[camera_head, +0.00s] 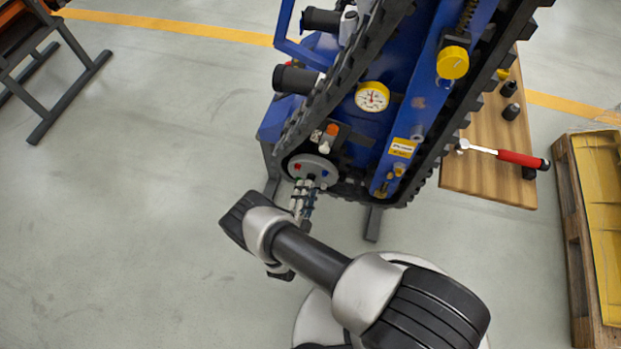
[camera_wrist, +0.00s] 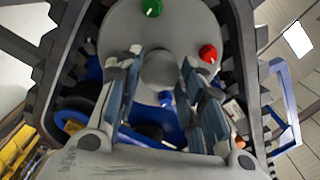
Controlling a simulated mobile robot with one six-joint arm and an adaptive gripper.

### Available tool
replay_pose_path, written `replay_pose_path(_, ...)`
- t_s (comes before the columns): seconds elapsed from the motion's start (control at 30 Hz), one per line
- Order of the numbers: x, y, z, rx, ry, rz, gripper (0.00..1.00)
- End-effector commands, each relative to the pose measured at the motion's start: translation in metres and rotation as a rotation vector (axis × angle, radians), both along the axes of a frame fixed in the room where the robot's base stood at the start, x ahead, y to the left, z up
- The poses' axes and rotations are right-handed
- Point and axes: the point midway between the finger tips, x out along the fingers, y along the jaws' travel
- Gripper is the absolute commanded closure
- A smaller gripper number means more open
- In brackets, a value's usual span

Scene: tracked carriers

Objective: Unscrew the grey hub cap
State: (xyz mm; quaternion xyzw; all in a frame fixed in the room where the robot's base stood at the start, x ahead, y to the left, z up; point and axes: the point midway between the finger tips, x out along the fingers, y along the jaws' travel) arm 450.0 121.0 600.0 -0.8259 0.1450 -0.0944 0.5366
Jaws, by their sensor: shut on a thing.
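The grey hub cap (camera_wrist: 160,70) is a round knob at the centre of a grey hub disc (camera_wrist: 190,28) in the wrist view. The disc carries a green plug (camera_wrist: 152,7) and a red plug (camera_wrist: 208,53). My gripper (camera_wrist: 161,64) has one finger on each side of the cap and is shut on it. In the head view, my gripper (camera_head: 305,185) reaches the hub disc (camera_head: 311,162) at the lower end of the blue tracked carrier (camera_head: 385,95). The cap itself is hidden there by the fingers.
Black track links (camera_head: 340,85) run close around the hub. A wooden table (camera_head: 500,165) at the right holds a red-handled tool (camera_head: 520,158) and black sockets (camera_head: 510,111). A pallet (camera_head: 577,235) stands far right.

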Motion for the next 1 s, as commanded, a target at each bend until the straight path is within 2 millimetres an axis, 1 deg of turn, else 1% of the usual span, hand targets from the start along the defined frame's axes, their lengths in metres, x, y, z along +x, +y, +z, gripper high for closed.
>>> replay_pose_path(0.2,-0.007,0.002,0.0,-0.001,-0.001,0.0,0.84)
replay_pose_path(0.6,-0.01,0.004,0.0,0.0,-0.001,0.0,0.85)
replay_pose_path(1.0,-0.038,0.014,0.0,0.0,0.0,0.001,0.85)
